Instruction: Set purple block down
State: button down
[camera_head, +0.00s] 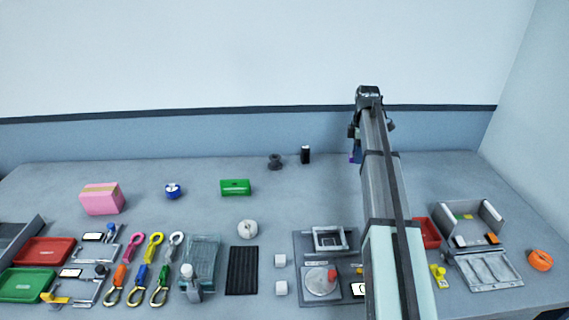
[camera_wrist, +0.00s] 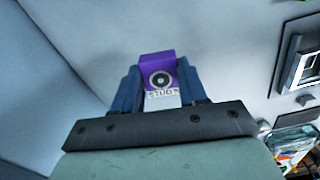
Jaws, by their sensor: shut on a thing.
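The purple block (camera_wrist: 158,66) is held between the two blue fingers of my gripper (camera_wrist: 160,88) in the wrist view. It has a dark ring mark on its face and a white label that appears to read "STUDS". In the head view only a small bit of the purple block (camera_head: 352,159) shows beside my gripper (camera_head: 356,145), at the back of the table near the wall. My arm hides most of both there. I cannot tell whether the block touches the table.
A black cylinder (camera_head: 305,154) and a dark spool (camera_head: 275,161) stand left of my gripper. A green box (camera_head: 235,187) lies nearer. A grey fixture (camera_head: 328,239), a red tray (camera_head: 427,232) and an open grey case (camera_head: 470,222) sit in front. The back right table looks clear.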

jog(key=w+a+n, duration=0.2)
jog(key=w+a, duration=0.1)
jog(key=a, duration=1.4)
jog(key=w+a+n, duration=0.2)
jog(key=w+a, duration=0.1)
jog(key=a, duration=1.4)
jog(key=m, duration=0.2)
send_near(249, 167)
jog(key=shift+f, duration=3.15)
jog(key=shift+f, duration=0.1)
jog(key=c, duration=0.6)
grip_release()
notch_tip(249, 167, up, 12)
